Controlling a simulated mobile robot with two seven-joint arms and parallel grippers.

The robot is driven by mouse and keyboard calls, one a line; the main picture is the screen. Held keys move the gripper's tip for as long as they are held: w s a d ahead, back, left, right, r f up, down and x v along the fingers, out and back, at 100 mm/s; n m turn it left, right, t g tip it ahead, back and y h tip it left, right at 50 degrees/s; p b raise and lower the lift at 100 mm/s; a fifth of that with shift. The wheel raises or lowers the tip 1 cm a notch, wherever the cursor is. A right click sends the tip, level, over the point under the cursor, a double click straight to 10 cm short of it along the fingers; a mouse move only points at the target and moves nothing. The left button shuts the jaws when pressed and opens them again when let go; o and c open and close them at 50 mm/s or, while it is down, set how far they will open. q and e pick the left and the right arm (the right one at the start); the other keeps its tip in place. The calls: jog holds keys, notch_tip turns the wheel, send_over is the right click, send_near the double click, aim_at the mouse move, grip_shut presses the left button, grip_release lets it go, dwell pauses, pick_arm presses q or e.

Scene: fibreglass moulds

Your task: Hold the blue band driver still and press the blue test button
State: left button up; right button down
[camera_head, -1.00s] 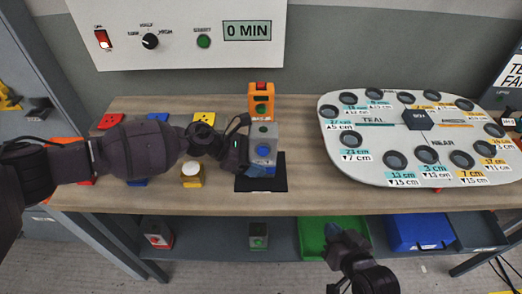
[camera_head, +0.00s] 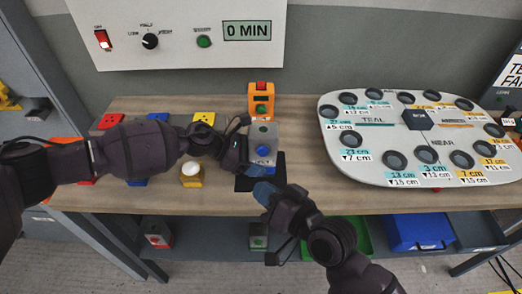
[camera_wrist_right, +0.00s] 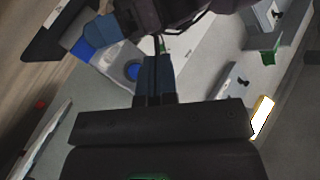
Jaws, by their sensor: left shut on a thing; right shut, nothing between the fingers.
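The blue band driver (camera_head: 265,133) is a grey block with a blue round test button (camera_head: 263,151) on its face. It stands upright at the black mat (camera_head: 278,178) on the bench. My left gripper (camera_head: 246,150) is shut on the driver from its left side. My right gripper (camera_head: 264,190) is shut and empty, with its blue fingertips in front of and below the driver, near the bench's front edge. In the right wrist view, the closed fingers (camera_wrist_right: 155,68) appear close beside the blue button (camera_wrist_right: 133,71); whether they touch it I cannot tell.
An orange device (camera_head: 261,97) stands right behind the driver. A yellow block with a white dome (camera_head: 191,172) and several coloured blocks lie left, around my left arm. A large pale board with round holes (camera_head: 375,172) fills the right. A green tray (camera_head: 355,238) and blue bin (camera_head: 418,232) sit below.

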aim_at(265, 164)
jog(key=shift+w, duration=3.55)
jog(key=shift+w, duration=0.45)
jog(key=shift+s, duration=0.45)
jog(key=s, duration=0.6)
